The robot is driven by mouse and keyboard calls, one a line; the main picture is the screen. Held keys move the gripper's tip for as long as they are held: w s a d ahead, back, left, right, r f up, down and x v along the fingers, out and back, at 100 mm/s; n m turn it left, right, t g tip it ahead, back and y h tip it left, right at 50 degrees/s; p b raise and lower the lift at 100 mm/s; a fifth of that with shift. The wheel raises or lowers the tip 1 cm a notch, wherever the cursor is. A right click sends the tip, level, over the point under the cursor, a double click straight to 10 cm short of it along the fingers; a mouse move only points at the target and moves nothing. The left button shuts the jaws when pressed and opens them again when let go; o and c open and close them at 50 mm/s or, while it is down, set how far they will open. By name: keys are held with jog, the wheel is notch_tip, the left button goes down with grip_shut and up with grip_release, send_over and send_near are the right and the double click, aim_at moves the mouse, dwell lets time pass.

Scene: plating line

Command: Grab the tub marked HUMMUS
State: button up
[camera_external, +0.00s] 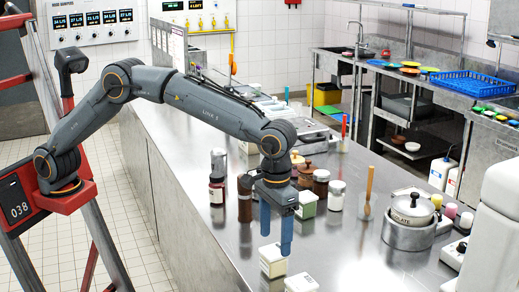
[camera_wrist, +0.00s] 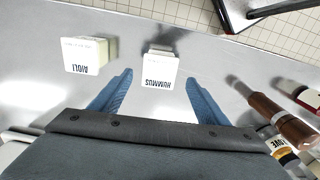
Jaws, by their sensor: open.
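The HUMMUS tub (camera_wrist: 158,70) is a small white tub. Its label reads upside down in the wrist view. My gripper (camera_wrist: 159,80) is open and empty, with one blue finger to each side of this tub's near part and clear gaps between. In the external view my gripper (camera_external: 276,244) points straight down over the steel counter. The cream-white tub just below the fingers (camera_external: 272,261) appears to be the HUMMUS one; its label is too small to read there. The AIOLI tub (camera_wrist: 88,53) stands to its left in the wrist view.
Dark and brown jars (camera_external: 320,183) stand behind my gripper; a brown bottle (camera_wrist: 262,108) shows right of the fingers in the wrist view. A green-sided tub (camera_external: 307,204) is close behind. A lidded steel pot (camera_external: 410,225) stands to the right.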

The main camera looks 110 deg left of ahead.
aim_at(274, 250)
jog(key=shift+d+f+p, duration=0.15)
jog(key=shift+f+p, duration=1.3)
jog(key=shift+f, duration=2.35)
jog(key=c, duration=1.3)
